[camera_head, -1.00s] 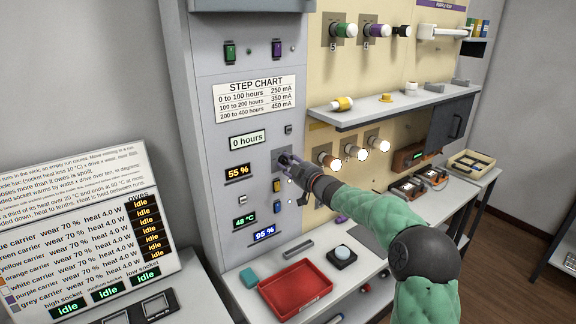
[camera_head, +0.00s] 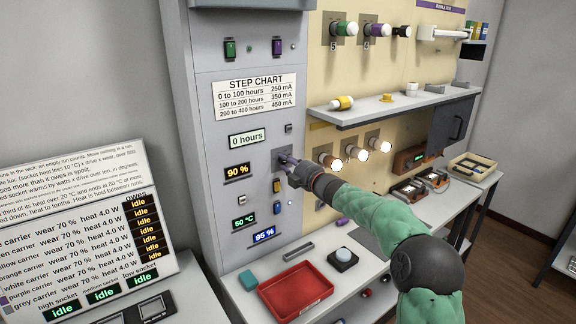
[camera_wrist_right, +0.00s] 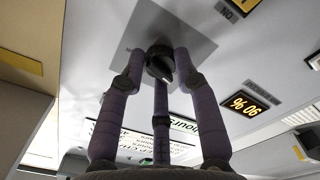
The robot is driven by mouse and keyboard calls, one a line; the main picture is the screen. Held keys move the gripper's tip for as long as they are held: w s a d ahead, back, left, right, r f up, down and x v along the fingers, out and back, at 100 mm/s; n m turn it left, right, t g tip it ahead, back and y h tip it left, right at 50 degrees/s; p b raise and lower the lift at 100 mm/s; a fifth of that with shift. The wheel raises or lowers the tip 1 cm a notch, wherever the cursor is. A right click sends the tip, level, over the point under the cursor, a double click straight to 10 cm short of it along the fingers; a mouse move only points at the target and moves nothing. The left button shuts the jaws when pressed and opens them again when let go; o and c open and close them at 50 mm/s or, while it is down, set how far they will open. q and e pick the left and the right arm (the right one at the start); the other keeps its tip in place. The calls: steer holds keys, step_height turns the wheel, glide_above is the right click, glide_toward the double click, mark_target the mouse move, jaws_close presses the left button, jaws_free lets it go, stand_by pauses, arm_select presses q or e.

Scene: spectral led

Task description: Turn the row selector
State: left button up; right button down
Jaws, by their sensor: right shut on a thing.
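The row selector (camera_wrist_right: 160,64) is a dark round knob on a grey square plate on the panel, seen in the right wrist view. My right gripper (camera_wrist_right: 158,85) has its fingers closed around this knob. In the head view my right gripper (camera_head: 288,164) reaches the panel beside the displays and hides most of the knob; part of its grey plate (camera_head: 279,153) shows. An orange display (camera_head: 237,172) left of the gripper reads 90 %; it also shows in the wrist view (camera_wrist_right: 248,104). My left gripper is not in view.
The panel carries a STEP CHART label (camera_head: 255,97), a "0 hours" display (camera_head: 250,138), a green 50 °C display (camera_head: 244,220) and a blue 95 % display (camera_head: 264,235). A red tray (camera_head: 296,290) lies on the bench below. Glowing lamps (camera_head: 355,153) stick out right of the gripper.

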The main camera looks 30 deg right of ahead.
steer(key=shift+d+f, duration=0.1)
steer(key=shift+f, duration=0.45)
steer(key=c, duration=0.9)
jaws_free()
steer(key=s, duration=0.8)
steer(key=s+d, duration=0.1)
steer(key=s, duration=0.3)
steer(key=shift+r, duration=0.3)
